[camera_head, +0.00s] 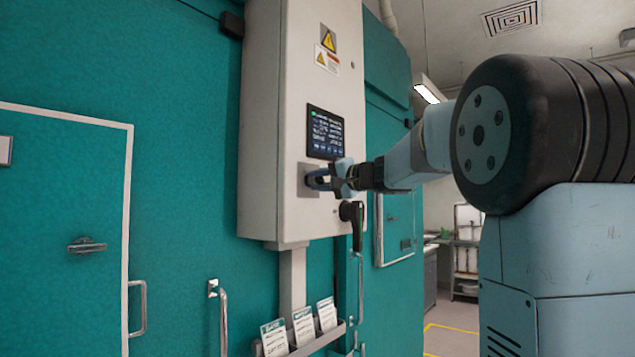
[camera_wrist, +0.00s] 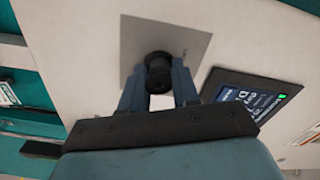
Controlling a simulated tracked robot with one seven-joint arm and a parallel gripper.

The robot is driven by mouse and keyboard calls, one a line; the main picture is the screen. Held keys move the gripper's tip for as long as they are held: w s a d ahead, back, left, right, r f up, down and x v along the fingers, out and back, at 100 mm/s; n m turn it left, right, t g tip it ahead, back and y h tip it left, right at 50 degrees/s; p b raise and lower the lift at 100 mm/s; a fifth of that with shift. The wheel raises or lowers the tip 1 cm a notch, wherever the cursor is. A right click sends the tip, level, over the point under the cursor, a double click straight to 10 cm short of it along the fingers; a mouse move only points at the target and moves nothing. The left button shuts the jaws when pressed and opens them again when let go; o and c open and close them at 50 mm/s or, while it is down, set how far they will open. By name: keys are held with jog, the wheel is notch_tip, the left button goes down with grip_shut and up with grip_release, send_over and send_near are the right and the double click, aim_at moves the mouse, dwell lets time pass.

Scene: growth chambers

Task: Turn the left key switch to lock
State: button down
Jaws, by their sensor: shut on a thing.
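A key switch (camera_wrist: 158,68) with a dark round body sits on a grey square plate (camera_wrist: 190,43) on the front of a pale control cabinet (camera_head: 278,120). My gripper (camera_wrist: 160,85) is shut on the key switch, one blue finger on each side of it. In the head view my gripper (camera_head: 322,180) reaches the cabinet from the right, just below the display, and covers most of the switch. The key's turned position and any lock marking cannot be made out in either view.
A lit display (camera_head: 325,132) is just above my gripper. A black handle (camera_head: 352,222) juts out close below it. Teal chamber doors (camera_head: 62,200) with metal handles are to the left. A rack of cards (camera_head: 302,328) hangs below the cabinet.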

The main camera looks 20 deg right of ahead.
jog(key=shift+f+n, duration=0.25)
jog(key=shift+n, duration=0.45)
jog(key=c, duration=1.1)
grip_release()
jog(key=shift+w+d, duration=0.1)
jog(key=shift+o, duration=1.3)
jog(key=shift+r, duration=0.2)
jog(key=v, duration=1.3)
jog(key=shift+s+d, duration=0.2)
jog(key=shift+s, duration=0.15)
jog(key=shift+f, duration=0.1)
